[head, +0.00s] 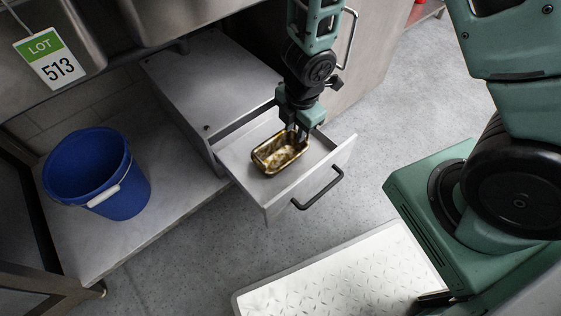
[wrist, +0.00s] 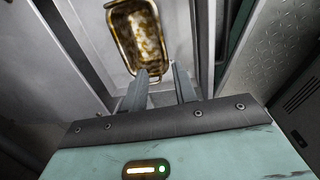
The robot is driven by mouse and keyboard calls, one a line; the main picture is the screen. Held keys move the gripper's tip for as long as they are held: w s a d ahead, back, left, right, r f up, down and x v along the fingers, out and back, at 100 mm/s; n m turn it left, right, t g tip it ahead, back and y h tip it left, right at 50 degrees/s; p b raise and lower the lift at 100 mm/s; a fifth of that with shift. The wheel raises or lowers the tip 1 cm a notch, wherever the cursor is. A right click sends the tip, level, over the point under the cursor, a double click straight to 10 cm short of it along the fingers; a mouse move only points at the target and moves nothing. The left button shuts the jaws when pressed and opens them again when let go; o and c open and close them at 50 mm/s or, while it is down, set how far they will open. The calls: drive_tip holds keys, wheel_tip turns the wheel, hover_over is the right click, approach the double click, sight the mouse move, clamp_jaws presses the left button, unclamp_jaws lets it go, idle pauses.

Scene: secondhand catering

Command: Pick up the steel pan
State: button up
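The steel pan (head: 279,153) is a small rectangular pan with a brownish-gold, stained inside. It lies in the pulled-out drawer (head: 247,184). In the wrist view the pan (wrist: 139,36) is at the top, its long side running away from my gripper. My gripper (head: 297,131) points down over the drawer at the pan's far right end.
The drawer's handle (head: 318,189) sticks out from its front. A blue bucket (head: 95,176) stands on the low shelf at left. A lot tag (head: 54,62) hangs at upper left. A white textured mat (head: 340,278) lies on the floor in front. Grey floor is clear beyond the drawer at right.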

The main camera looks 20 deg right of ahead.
sight(289, 160)
drive_tip(key=f+b, duration=0.6)
drive_tip(key=f, duration=0.1)
drive_tip(key=w+f+b, duration=0.1)
drive_tip(key=f+b, duration=0.2)
drive_tip(key=f, duration=0.1)
drive_tip(key=shift+a, duration=0.1)
drive_tip(key=f+b, duration=0.4)
drive_tip(key=w+f+b, duration=0.1)
drive_tip(key=f+b, duration=0.1)
drive_tip(key=shift+f, duration=0.3)
drive_tip(key=shift+r, duration=0.1)
clamp_jaws()
